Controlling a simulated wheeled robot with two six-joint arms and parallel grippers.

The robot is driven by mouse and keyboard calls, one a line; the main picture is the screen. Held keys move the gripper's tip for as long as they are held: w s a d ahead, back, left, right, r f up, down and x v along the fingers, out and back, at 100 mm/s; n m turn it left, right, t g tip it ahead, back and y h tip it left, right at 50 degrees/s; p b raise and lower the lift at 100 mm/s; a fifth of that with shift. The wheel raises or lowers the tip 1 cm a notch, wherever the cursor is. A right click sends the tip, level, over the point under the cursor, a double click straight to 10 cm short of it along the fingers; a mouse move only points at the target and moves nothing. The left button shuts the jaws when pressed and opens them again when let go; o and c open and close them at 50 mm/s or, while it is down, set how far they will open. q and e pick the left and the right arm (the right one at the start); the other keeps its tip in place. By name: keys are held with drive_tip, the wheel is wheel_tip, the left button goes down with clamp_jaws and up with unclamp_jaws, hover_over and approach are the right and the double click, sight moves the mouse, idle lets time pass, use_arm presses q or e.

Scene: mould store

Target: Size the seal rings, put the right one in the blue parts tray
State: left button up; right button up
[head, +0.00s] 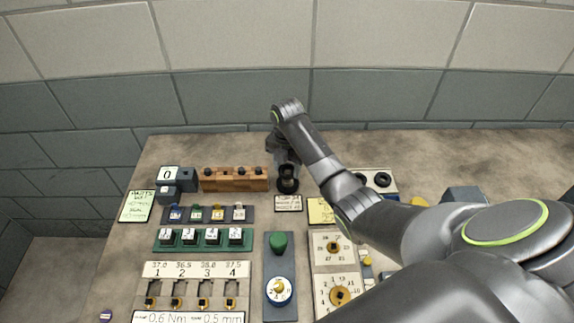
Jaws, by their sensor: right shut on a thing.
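My right gripper (283,158) is at the back of the bench, just right of a wooden rack, shut on a small dark piece that it mostly hides. Right under it is a black ring-like thing (288,186); I cannot tell whether it is held or only touched. Black seal rings (382,180) lie on a pale plate to the right, partly behind my right arm. A blue-grey object (462,194) at the right may be the blue parts tray. My left gripper is not in view.
A green block row (205,239), a grey row of small coloured pieces (208,214) and a numbered board (194,270) stand front left. A dial panel (280,275) is front centre. A green note (137,206) lies far left. My right arm covers the right side.

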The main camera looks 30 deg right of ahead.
drive_tip(key=o, duration=1)
drive_tip(key=shift+o, duration=0.4)
drive_tip(key=o, duration=0.3)
drive_tip(key=shift+o, duration=0.2)
wheel_tip(320, 180, up, 5)
drive_tip(key=p, duration=0.6)
drive_tip(key=shift+r, duration=0.15)
wheel_tip(320, 180, up, 2)
drive_tip(key=shift+r+p, duration=0.1)
drive_tip(key=shift+p, duration=0.35)
